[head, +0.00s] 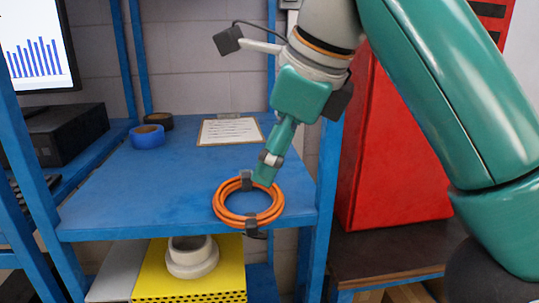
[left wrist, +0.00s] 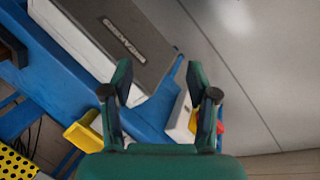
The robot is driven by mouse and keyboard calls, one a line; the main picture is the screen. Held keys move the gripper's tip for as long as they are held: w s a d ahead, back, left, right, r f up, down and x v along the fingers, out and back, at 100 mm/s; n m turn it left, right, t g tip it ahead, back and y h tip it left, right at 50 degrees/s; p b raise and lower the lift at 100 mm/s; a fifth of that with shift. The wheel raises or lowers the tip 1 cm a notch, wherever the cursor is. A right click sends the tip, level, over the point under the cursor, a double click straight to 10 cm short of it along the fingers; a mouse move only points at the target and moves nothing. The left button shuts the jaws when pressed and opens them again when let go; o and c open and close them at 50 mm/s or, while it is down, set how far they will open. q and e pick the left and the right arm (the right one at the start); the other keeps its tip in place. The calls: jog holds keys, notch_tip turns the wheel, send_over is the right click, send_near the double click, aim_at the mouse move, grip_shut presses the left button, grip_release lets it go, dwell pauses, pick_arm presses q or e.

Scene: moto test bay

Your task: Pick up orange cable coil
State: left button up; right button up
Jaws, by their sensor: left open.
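The orange cable coil (head: 219,208) is a ring of several loops with dark grey pieces at its top and bottom. It is at the front right corner of the blue shelf (head: 130,200). My right gripper (head: 265,173) reaches down from the right in the head view, and its green end meets the coil's upper rim. Its fingertips are not clear, so I cannot tell whether it is shut on the coil. My left gripper (left wrist: 159,78) is open in the left wrist view, with nothing between its fingers. It is out of the head view.
Blue tape (head: 148,137), a dark roll (head: 158,120) and a clipboard (head: 230,131) lie farther back on the shelf. A red cabinet (head: 390,150) stands to the right. A white ring-shaped part (head: 192,262) sits on a yellow box below. The shelf's middle is clear.

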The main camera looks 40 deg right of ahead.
aim_at(246, 221)
jog(key=x, duration=1.6)
jog(key=shift+w+f, duration=0.1)
jog(key=shift+f, duration=0.2)
grip_shut()
